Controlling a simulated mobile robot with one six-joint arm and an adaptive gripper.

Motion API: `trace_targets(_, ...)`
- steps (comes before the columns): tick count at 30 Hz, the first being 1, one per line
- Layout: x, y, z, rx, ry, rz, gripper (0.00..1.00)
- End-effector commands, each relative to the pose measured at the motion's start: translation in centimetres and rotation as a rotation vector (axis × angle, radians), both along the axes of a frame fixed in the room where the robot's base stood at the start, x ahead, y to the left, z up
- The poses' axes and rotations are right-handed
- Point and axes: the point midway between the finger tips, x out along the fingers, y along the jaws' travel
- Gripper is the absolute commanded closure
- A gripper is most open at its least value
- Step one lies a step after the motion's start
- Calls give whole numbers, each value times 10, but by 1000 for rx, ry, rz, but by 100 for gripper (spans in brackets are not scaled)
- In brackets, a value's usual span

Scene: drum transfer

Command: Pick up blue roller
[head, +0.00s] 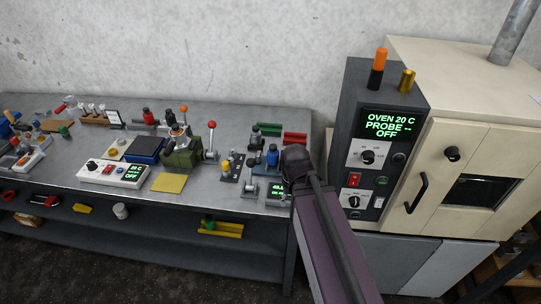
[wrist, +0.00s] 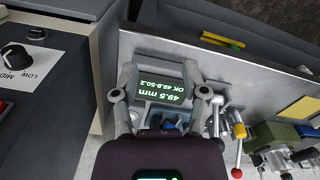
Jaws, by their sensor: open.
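A blue roller (head: 272,157) stands upright on the measuring station at the right end of the bench, just left of my wrist in the head view. In the wrist view a blue part (wrist: 172,124) shows low between my fingers, mostly hidden by the gripper body. My gripper (wrist: 161,72) is open, its two fingers spread on either side of the gauge display (wrist: 160,92), which reads 49.5 mm, OK 49.8-50.2. Nothing is seen held between the fingertips. In the head view the fingers are hidden behind my arm.
A grey oven control cabinet (head: 376,150) stands close to the right of the arm. A red-knobbed lever (head: 211,126) and a green press (head: 181,152) stand to the left on the bench. Green and red racks (head: 295,137) lie behind. A yellow pad (head: 169,183) lies near the front edge.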

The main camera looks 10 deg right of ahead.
Motion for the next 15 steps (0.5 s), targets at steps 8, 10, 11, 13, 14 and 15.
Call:
trace_targets(8, 1, 0, 1, 0, 0, 1, 16)
trace_targets(10, 5, 0, 3, 0, 0, 5, 16)
trace_targets(11, 8, 0, 4, 0, 0, 7, 16)
trace_targets(13, 18, 0, 8, 0, 0, 16, 16)
trace_targets(14, 23, 0, 11, 0, 0, 21, 16)
trace_targets(15, 32, 0, 14, 0, 0, 29, 16)
